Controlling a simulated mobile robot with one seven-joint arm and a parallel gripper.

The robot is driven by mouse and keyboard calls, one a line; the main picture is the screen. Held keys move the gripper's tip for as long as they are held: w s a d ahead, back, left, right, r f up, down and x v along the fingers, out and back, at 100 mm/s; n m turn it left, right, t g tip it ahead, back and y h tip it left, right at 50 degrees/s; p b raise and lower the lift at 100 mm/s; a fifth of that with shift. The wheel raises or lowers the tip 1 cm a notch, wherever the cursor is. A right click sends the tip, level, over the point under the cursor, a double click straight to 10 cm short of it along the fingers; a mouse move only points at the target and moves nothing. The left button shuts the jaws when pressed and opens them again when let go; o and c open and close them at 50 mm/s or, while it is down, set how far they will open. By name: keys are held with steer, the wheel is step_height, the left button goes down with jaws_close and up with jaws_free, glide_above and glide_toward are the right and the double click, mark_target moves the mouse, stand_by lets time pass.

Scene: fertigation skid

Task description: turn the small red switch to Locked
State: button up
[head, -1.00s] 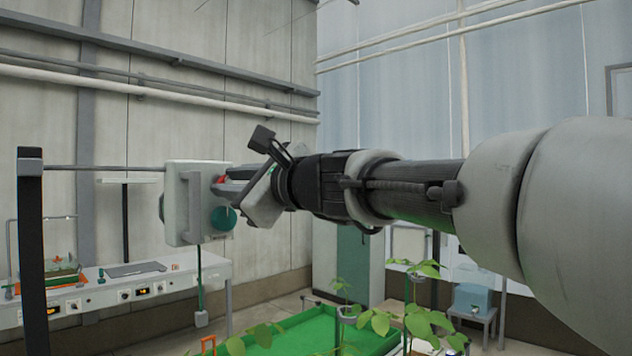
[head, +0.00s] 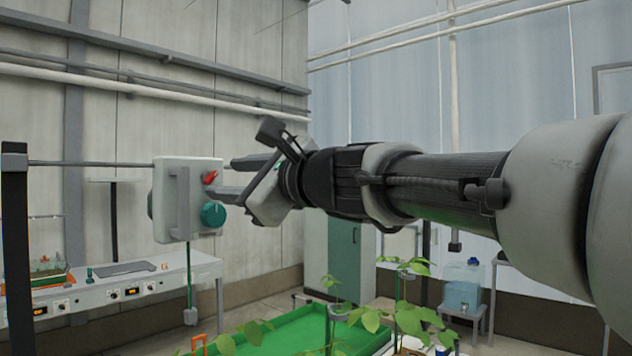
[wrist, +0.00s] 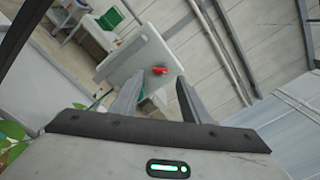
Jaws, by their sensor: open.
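The small red switch (head: 209,177) sits on the upper front face of a pale grey control box (head: 173,205). In the wrist view the red switch (wrist: 158,70) shows ahead of my gripper, beyond the fingertips. A larger teal knob (head: 212,214) is below it on the same face. My gripper (head: 236,177) is open and empty, its two fingers pointing at the box just right of the switch. In the wrist view the fingers (wrist: 158,84) stand apart with the switch seen between them. I cannot read any position label.
The box hangs on a horizontal rod (head: 90,164) from a dark post (head: 16,250). A workbench (head: 130,285) stands low at the left. A green tray (head: 300,330) and leafy plants (head: 405,310) are below the arm.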

steer(key=v, duration=1.3)
steer(key=shift+s+d+b, duration=0.25)
steer(key=shift+s+b, duration=0.05)
steer(key=shift+b, duration=0.05)
steer(key=s+d+f+n+g+h+p, duration=0.1)
steer(key=s+d+f+n+h+p, duration=0.15)
steer(key=f, duration=0.25)
steer(key=s+d+f+n+g+h+p, duration=0.1)
steer(key=f+n+h, duration=0.15)
steer(key=f, duration=0.25)
steer(key=s+d+f+n+g+h+p, duration=0.1)
steer(key=f+n+p, duration=0.15)
steer(key=f, duration=0.25)
steer(key=s+d+f+n+g+h+p, duration=0.1)
steer(key=s+d+f+n+h+p, duration=0.1)
steer(key=s+d+f+n+h, duration=0.2)
steer(key=s+d+f+n+g+h+p, duration=0.1)
steer(key=s+d+f+n+g+h, duration=0.1)
steer(key=d+f, duration=0.7)
steer(key=s+n+h, duration=0.1)
steer(key=s+n, duration=0.1)
steer(key=n, duration=0.1)
steer(key=shift+s+d+f+n+h+p, duration=0.25)
steer(key=shift+d+n+h+p, duration=0.05)
steer(key=shift+n+h+p, duration=0.1)
